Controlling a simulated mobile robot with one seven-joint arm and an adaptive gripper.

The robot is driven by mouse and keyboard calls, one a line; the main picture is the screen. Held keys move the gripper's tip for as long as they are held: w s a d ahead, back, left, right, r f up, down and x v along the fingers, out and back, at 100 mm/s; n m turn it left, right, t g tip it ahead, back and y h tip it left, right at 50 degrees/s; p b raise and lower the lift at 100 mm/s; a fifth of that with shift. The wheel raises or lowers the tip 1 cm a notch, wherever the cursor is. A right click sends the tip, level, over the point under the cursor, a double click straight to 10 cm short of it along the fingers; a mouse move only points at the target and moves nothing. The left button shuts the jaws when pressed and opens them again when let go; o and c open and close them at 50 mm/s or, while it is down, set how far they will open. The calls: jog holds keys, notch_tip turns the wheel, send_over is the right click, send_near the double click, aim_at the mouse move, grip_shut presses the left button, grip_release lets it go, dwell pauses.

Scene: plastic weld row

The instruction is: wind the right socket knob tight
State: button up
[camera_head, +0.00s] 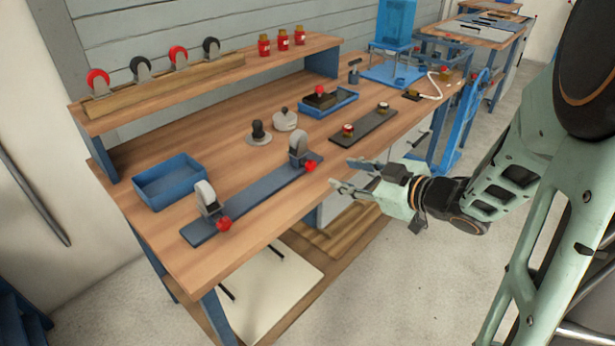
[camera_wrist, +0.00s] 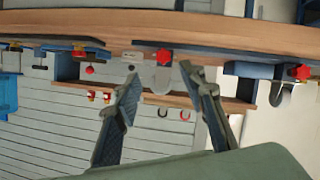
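A dark blue rail (camera_head: 255,199) lies along the bench's front edge with two upright grey-white wheel pieces in it. The right socket knob (camera_head: 311,165) is red and sits on the rail's front side, below the right wheel piece (camera_head: 298,148). The left socket knob (camera_head: 224,224) is also red. My gripper (camera_head: 343,173) is open and empty, just right of the right knob and apart from it. In the wrist view, which is upside down, the star-shaped right knob (camera_wrist: 164,57) shows beyond and between my open fingers; the left knob (camera_wrist: 301,72) is at the right.
A blue tray (camera_head: 170,180) stands behind the rail at left. A black-knobbed piece (camera_head: 259,133) and a grey piece (camera_head: 285,119) stand behind. A raised shelf (camera_head: 225,76) holds casters and red jars.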

aim_at(312, 166)
jog(key=b+x, duration=0.1)
jog(key=x, duration=0.4)
jog(key=b+x, duration=0.2)
jog(key=x, duration=0.4)
jog(key=shift+s+a+r, duration=0.15)
jog(key=shift+s+a, duration=0.1)
jog(key=shift+a, duration=0.05)
grip_shut()
